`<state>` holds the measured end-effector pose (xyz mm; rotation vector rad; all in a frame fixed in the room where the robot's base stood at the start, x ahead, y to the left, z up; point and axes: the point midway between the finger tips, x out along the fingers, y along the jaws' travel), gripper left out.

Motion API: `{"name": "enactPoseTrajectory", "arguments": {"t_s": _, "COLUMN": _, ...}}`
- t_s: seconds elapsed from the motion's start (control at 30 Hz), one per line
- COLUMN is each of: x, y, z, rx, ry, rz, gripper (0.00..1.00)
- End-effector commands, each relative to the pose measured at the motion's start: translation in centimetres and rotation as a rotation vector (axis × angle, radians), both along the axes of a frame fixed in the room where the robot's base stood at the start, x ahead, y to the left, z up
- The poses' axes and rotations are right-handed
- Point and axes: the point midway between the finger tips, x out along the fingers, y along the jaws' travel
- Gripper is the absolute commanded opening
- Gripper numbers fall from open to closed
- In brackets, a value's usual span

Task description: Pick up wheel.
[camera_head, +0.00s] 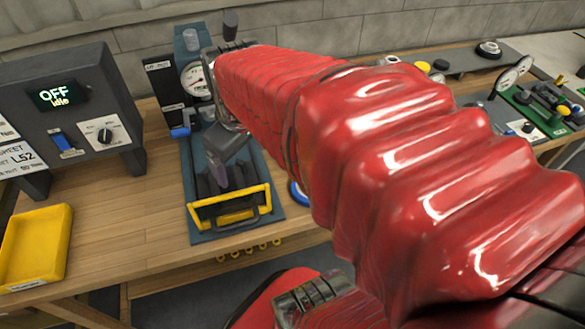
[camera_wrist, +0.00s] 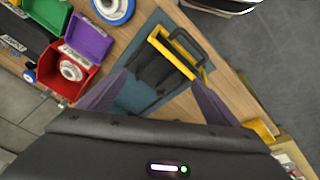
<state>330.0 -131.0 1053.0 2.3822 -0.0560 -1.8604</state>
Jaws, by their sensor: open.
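A wheel (camera_wrist: 112,8) with a blue rim and a pale centre lies on the wooden bench at the top edge of the wrist view, partly cut off. In the head view only a sliver of its blue rim (camera_head: 298,193) shows, the rest hidden behind my red-sleeved arm. My gripper (camera_head: 218,172) points down above a dark blue plate with a yellow-handled fixture. In the wrist view my gripper (camera_wrist: 160,78) is open, its purple-grey fingers wide apart with nothing held. The wheel is outside the fingers, up and to the left in that view.
The yellow-handled fixture (camera_head: 231,206) stands below my gripper. A red bin (camera_wrist: 88,82) holding a pale round part, a purple bin (camera_wrist: 88,38) and a green bin (camera_wrist: 48,12) sit left. A yellow tray (camera_head: 36,245) and a control box (camera_head: 75,110) stand left; bench between is clear.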

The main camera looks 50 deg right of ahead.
Motion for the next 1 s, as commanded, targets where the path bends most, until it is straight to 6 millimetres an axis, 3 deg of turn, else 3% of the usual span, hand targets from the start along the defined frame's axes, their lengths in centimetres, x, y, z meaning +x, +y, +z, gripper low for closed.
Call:
{"name": "enactPoseTrajectory", "arguments": {"t_s": 0.2, "x": -0.7, "y": -6.7, "z": -2.4, "rx": 0.01, "ry": 0.109, "rz": 0.01, "gripper": 1.0}}
{"name": "enactPoseTrajectory", "arguments": {"t_s": 0.5, "x": -3.7, "y": -15.1, "z": -6.3, "rx": 0.068, "ry": 0.223, "rz": 0.044, "gripper": 1.0}}
{"name": "enactPoseTrajectory", "arguments": {"t_s": 0.7, "x": -5.2, "y": -17.5, "z": -7.6, "rx": 0.094, "ry": 0.25, "rz": 0.063, "gripper": 1.0}}
{"name": "enactPoseTrajectory", "arguments": {"t_s": 1.0, "x": -5.3, "y": -17.7, "z": -7.7, "rx": 0.095, "ry": 0.252, "rz": 0.065, "gripper": 1.0}}
